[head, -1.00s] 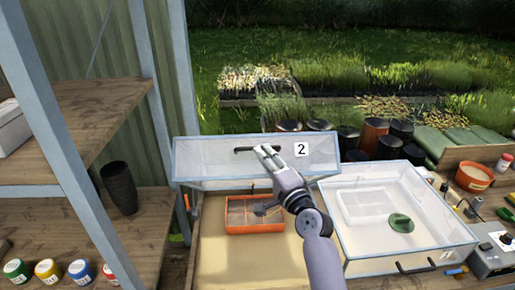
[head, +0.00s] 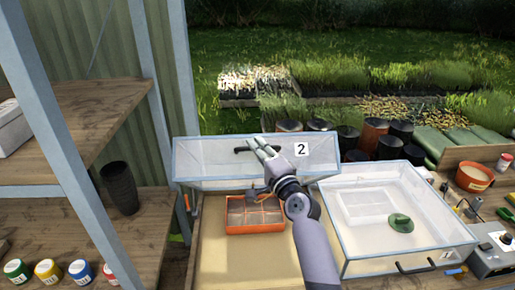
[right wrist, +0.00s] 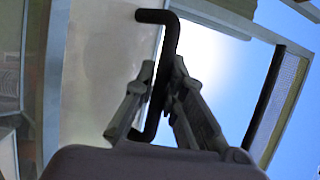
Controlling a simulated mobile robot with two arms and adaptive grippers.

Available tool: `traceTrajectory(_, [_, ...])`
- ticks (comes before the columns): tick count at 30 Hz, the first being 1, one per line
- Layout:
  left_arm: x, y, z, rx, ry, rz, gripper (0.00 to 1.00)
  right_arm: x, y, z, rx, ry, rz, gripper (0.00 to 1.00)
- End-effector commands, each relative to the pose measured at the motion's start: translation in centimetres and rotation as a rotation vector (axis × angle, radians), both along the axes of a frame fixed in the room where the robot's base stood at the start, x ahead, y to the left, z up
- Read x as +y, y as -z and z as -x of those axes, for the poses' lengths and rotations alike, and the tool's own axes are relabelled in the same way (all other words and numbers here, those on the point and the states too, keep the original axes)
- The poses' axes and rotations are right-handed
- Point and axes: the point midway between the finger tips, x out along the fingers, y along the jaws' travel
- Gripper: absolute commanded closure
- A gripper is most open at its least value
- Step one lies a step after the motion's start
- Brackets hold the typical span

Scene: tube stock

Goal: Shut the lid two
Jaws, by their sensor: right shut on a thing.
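Lid two (head: 215,168), a clear panel in a pale blue-grey frame with a white "2" label (head: 301,149), stands raised at the back of its case. Its black bar handle (head: 243,150) is on the upper part of the lid. My right gripper (head: 260,143) is at this handle. In the right wrist view the black handle (right wrist: 169,42) runs between the two fingers of the gripper (right wrist: 163,72), which are shut on it. The open case holds an orange divided tray (head: 254,228) on a sandy floor. My left gripper is not in view.
Wooden shelves (head: 75,105) with a black cup (head: 119,187) and several paint jars are on the left.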

Motion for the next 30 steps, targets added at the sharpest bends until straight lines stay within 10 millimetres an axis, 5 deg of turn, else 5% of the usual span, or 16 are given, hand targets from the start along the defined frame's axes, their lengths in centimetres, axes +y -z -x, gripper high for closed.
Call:
traceTrajectory(20, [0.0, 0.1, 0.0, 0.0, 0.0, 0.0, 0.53, 0.0, 0.2, 0.1, 0.0, 0.001, 0.003, 1.0])
traceTrajectory(30, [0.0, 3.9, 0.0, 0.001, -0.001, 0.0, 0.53, -0.1, 3.1, 2.5, -0.057, 0.001, 0.006, 1.0])
